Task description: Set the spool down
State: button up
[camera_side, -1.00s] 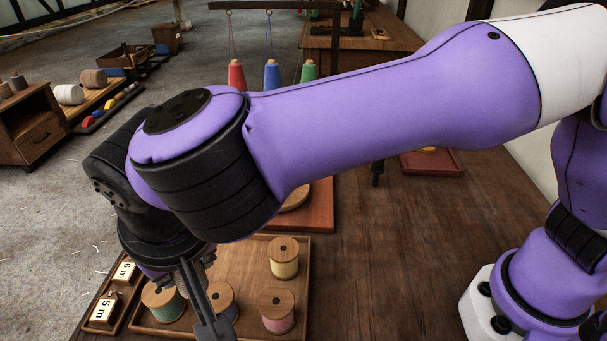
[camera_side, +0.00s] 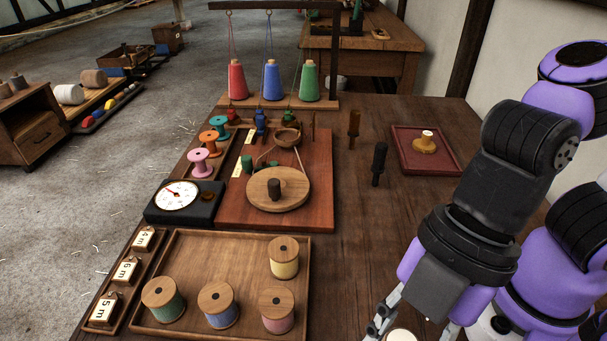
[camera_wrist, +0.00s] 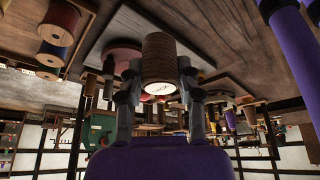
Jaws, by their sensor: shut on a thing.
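My gripper (camera_side: 388,318) is at the bottom right of the side view, to the right of the wooden spool tray (camera_side: 240,250). In the wrist view my gripper (camera_wrist: 160,88) has its fingers on either side of a brown spool (camera_wrist: 159,58) with a pale end face. Only the round pale end of this spool (camera_side: 401,335) shows at the bottom edge of the side view; whether it touches the table cannot be told. The tray holds a green spool (camera_side: 164,306), a blue spool (camera_side: 219,313), a pink spool (camera_side: 278,317) and a yellow spool (camera_side: 284,264).
A dial gauge (camera_side: 178,197) and a red board (camera_side: 300,215) with a round wooden disc (camera_side: 265,198) stand beyond the tray. A dark red tray (camera_side: 452,168) holds a yellow knobbed piece (camera_side: 425,143). Bare table (camera_side: 355,245) lies between the tray and my arm.

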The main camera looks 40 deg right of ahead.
jog(key=w+d+f, duration=0.1)
jog(key=w+f, duration=0.1)
jog(key=w, duration=0.1)
jog(key=w+f, duration=0.2)
jog(key=w, duration=0.2)
jog(key=w+d+f, duration=0.1)
jog(key=w+f, duration=0.1)
jog(key=w, duration=0.1)
jog(key=shift+w+d+f, duration=0.15)
jog(key=shift+d+f, duration=0.1)
jog(key=shift+d, duration=0.05)
jog(key=shift+f, duration=1.95)
jog(key=shift+f, duration=0.15)
jog(key=o, duration=1.1)
jog(key=shift+c, duration=0.2)
